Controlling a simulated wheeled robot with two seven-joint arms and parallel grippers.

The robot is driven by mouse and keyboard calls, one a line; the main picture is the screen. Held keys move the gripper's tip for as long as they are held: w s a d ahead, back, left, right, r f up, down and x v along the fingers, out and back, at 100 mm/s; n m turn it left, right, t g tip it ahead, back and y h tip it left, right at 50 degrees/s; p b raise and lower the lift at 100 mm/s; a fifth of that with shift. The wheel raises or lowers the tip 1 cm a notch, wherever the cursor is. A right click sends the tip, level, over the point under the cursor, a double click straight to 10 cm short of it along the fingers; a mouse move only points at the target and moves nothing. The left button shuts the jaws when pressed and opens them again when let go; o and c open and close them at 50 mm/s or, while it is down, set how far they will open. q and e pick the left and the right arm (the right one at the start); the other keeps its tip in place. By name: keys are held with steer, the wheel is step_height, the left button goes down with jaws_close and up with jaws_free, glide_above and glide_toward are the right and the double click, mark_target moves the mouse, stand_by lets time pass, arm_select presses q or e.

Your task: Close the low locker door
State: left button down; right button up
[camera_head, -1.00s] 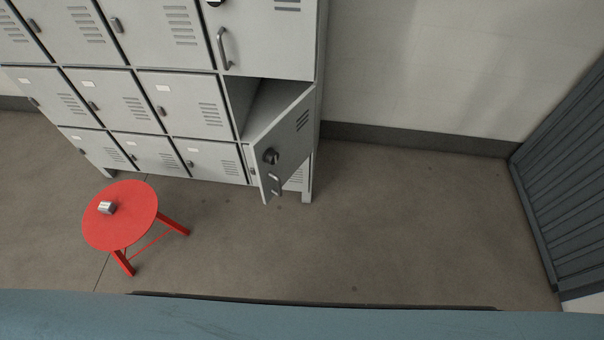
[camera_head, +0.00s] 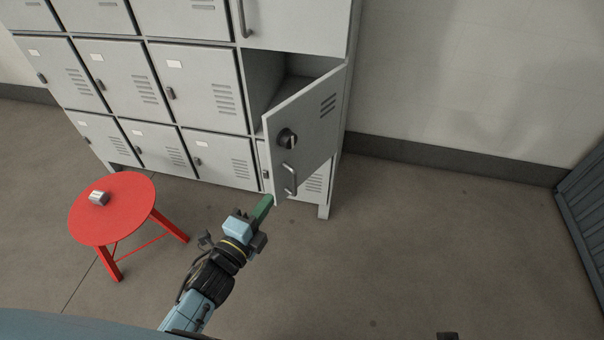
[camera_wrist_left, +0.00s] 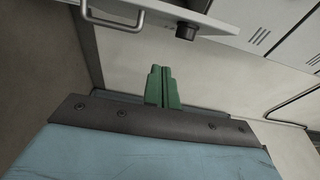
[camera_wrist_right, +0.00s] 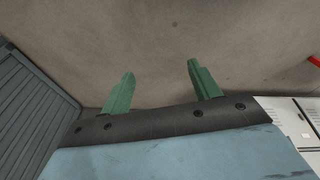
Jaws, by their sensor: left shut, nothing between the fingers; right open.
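In the left wrist view the closed fingers (camera_wrist_left: 162,86) point toward the door's handle (camera_wrist_left: 113,14) and knob (camera_wrist_left: 187,32). My right gripper (camera_wrist_right: 160,82) is open and empty over bare floor.
A red stool (camera_head: 118,220) with a small grey box (camera_head: 99,198) on it stands at the left. Closed lockers (camera_head: 195,85) fill the bank. A blue-grey slatted panel (camera_head: 590,205) is at the far right. The floor right of the lockers is clear.

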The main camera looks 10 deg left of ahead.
mark_target(275, 164)
arm_select(q)
steer(key=w+b, duration=0.2)
steer(key=w, duration=0.9)
steer(key=shift+w+r+b, duration=0.1)
steer(key=shift+r+b, duration=0.1)
steer(key=shift+b, duration=0.2)
steer(key=shift+w+a, duration=0.2)
steer(key=shift+a, duration=0.1)
arm_select(e)
step_height(275, 164, up, 8)
steer(key=a, duration=0.2)
steer(key=shift+a+t+y, duration=0.3)
steer(key=shift+a, duration=0.1)
steer(key=shift+w+f, duration=0.1)
